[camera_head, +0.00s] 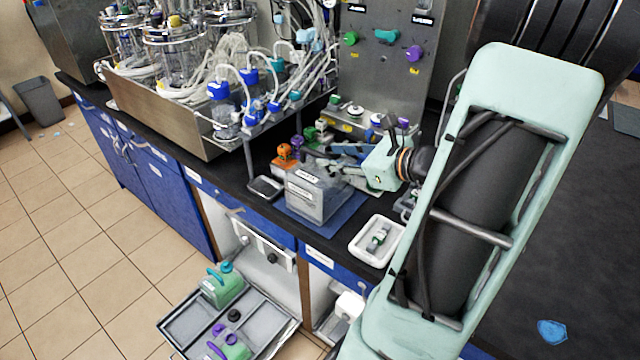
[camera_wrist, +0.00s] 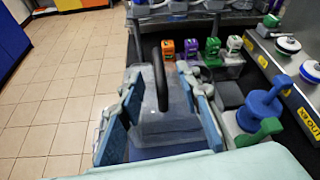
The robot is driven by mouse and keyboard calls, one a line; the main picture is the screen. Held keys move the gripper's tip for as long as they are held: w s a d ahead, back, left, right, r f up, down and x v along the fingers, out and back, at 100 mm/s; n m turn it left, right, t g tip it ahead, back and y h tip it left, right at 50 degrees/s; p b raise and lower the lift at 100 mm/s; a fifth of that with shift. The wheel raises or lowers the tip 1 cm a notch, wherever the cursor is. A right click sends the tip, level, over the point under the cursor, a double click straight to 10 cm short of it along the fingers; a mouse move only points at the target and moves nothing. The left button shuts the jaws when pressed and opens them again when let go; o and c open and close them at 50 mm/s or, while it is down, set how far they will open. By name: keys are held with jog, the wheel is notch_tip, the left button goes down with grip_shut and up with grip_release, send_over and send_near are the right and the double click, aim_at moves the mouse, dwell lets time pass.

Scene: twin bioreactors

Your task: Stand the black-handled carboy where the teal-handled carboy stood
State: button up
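The black-handled carboy (camera_head: 318,195) is a clear grey box standing upright on a blue mat (camera_head: 338,224) on the dark bench. Its black loop handle (camera_wrist: 162,78) shows in the wrist view. My gripper (camera_wrist: 159,85) is open, its blue fingers spread either side of the handle with gaps visible; in the head view my gripper (camera_head: 345,160) is at the carboy's upper right. Whether a finger touches the carboy is unclear. The teal-handled carboy (camera_head: 226,291), green-bodied, stands in a low grey tray (camera_head: 262,318) in front of the bench.
A purple-handled carboy (camera_head: 236,351) shares the tray, beside a black round cap. A white dish (camera_head: 362,254) and a small scale (camera_head: 265,188) flank the mat. Orange, purple and green pieces stand behind the carboy. A steel-framed bioreactor rig (camera_head: 190,125) fills the left bench.

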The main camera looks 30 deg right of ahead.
aim_at(323, 155)
jog(key=shift+x, duration=2.7)
grip_shut()
jog(key=shift+r, duration=0.1)
